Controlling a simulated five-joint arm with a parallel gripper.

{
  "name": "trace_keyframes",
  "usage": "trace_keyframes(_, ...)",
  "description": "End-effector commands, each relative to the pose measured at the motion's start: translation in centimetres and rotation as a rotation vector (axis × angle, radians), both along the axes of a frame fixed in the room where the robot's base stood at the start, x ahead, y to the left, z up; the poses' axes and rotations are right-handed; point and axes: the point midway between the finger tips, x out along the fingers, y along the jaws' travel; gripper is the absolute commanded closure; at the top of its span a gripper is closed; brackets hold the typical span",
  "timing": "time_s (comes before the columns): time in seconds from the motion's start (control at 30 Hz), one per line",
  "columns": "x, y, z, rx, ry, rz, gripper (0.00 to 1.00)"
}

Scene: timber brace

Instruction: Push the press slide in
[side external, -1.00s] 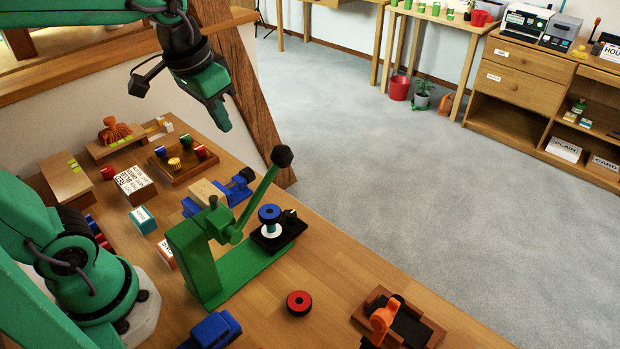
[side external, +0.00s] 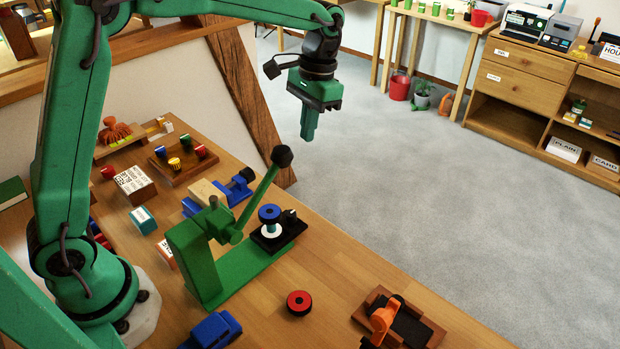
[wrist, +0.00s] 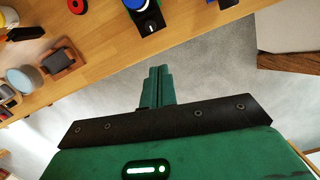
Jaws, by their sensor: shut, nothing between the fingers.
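The green press (side external: 205,262) stands on the wooden table, with its lever raised and ending in a dark knob (side external: 282,156). Its black slide (side external: 279,235) sits at the far right end of the green base. A blue disc (side external: 269,213) and a white ring (side external: 271,230) are stacked on the slide, beside a small dark knob (side external: 289,216). The slide also shows at the top of the wrist view (wrist: 150,20). My gripper (side external: 308,138) is shut and empty, in the air beyond the table edge, above and right of the press. Its closed fingers show in the wrist view (wrist: 158,72).
A red disc (side external: 299,302) lies on the table in front of the press. An orange-handled wooden fixture (side external: 398,322) is at the lower right. A blue toy vehicle (side external: 212,331) and a blue vise (side external: 232,190) are near the press. Table between press and fixture is mostly clear.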

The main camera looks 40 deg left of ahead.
Motion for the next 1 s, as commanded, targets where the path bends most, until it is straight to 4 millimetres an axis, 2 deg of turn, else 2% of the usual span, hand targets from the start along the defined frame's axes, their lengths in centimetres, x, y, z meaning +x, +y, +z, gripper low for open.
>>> trace_keyframes(0.2, 2.6, -1.6, -3.7, 0.016, 0.098, -0.029, 1.00)
trace_keyframes(0.5, 4.5, -3.2, -7.7, 0.034, 0.193, -0.057, 1.00)
trace_keyframes(1.0, 4.6, -3.5, -8.8, 0.038, 0.211, -0.062, 1.00)
